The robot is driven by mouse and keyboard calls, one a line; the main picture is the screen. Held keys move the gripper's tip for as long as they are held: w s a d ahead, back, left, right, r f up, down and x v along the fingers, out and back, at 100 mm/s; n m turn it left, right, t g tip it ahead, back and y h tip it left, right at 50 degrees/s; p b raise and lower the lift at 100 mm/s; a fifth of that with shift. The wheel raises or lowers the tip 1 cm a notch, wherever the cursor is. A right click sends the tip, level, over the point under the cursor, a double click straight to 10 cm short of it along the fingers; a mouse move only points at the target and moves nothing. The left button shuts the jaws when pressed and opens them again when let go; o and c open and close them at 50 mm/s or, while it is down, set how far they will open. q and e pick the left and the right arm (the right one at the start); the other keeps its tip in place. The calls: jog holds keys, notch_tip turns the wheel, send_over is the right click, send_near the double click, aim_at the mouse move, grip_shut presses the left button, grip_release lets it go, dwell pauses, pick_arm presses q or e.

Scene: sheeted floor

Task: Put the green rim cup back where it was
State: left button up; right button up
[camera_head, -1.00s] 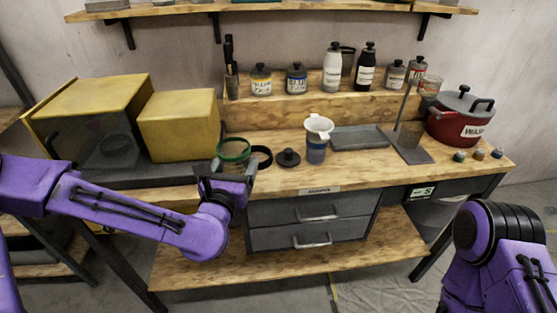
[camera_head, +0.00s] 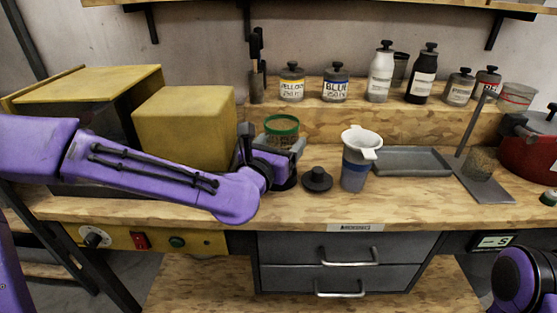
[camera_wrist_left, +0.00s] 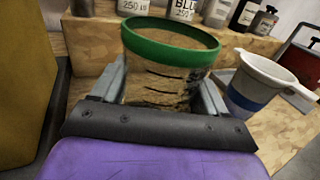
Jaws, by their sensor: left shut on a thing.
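The green rim cup (camera_head: 281,127) is clear, with a green ring around its top and dark marks on its side. My left gripper (camera_head: 272,150) is shut on it and holds it upright in front of the wooden riser. In the left wrist view the cup (camera_wrist_left: 170,65) sits between the two fingers (camera_wrist_left: 160,90), its rim above them. The cup's base is hidden by the gripper, so I cannot tell whether it touches the bench. My right gripper is not in view.
A blue cup with a white funnel (camera_head: 358,160) and a black lid (camera_head: 317,180) stand just right of my left gripper. The yellow box (camera_head: 185,128) is close on the left. Yellow (camera_head: 291,82) and blue (camera_head: 335,83) labelled jars stand on the riser behind. A grey tray (camera_head: 412,162) lies farther right.

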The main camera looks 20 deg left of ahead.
pick_arm(q)
jog(key=f, duration=0.1)
jog(key=w+a+f, duration=0.1)
jog(key=f, duration=0.3)
jog(key=shift+w+a, duration=0.2)
jog(key=shift+w, duration=0.1)
jog(key=shift+f, duration=0.25)
jog(key=shift+b, duration=0.3)
